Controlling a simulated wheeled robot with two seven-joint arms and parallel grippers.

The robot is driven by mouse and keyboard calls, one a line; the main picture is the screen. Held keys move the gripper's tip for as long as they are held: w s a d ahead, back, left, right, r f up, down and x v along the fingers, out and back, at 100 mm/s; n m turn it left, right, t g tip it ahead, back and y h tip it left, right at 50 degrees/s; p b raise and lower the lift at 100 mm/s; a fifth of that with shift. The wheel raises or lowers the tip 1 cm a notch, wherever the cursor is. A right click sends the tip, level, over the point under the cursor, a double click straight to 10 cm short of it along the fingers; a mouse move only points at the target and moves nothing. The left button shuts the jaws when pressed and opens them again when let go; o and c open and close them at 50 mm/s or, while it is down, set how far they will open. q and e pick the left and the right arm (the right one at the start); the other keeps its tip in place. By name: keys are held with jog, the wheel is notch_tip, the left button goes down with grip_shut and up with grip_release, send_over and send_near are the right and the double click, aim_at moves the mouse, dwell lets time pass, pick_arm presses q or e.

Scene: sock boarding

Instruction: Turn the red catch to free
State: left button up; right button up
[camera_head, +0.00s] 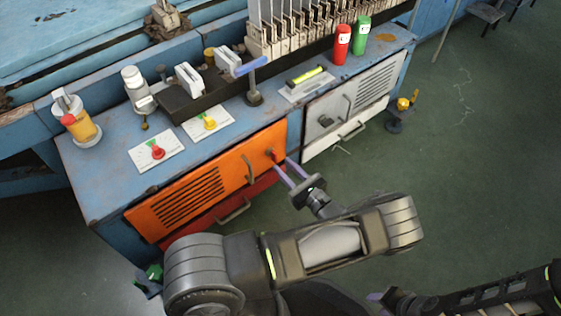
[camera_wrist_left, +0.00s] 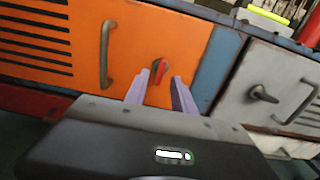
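The red catch (camera_head: 271,153) is a small red lever on the upper right of the orange door (camera_head: 205,185). In the left wrist view the catch (camera_wrist_left: 160,68) has a dark part beside the red and stands nearly upright, tilted slightly right. My left gripper (camera_head: 283,163) is open in front of the door. In the wrist view its two pale purple fingers (camera_wrist_left: 160,77) point at the catch, one on either side of its line; I cannot tell whether they touch it. My right gripper (camera_head: 378,297) is at the bottom, mostly hidden, with one purple tip showing.
A curved handle (camera_wrist_left: 107,55) is left of the catch. The grey door (camera_head: 328,117) to the right has a dark catch (camera_wrist_left: 262,94). White cards (camera_head: 142,160) with red and yellow knobs lie on the blue bench top (camera_head: 95,180).

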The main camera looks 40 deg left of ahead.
pick_arm(q)
jog(key=v, duration=0.4)
jog(key=shift+s+d+p, duration=0.1)
jog(key=shift+d+p, duration=0.2)
jog(key=shift+d, duration=0.1)
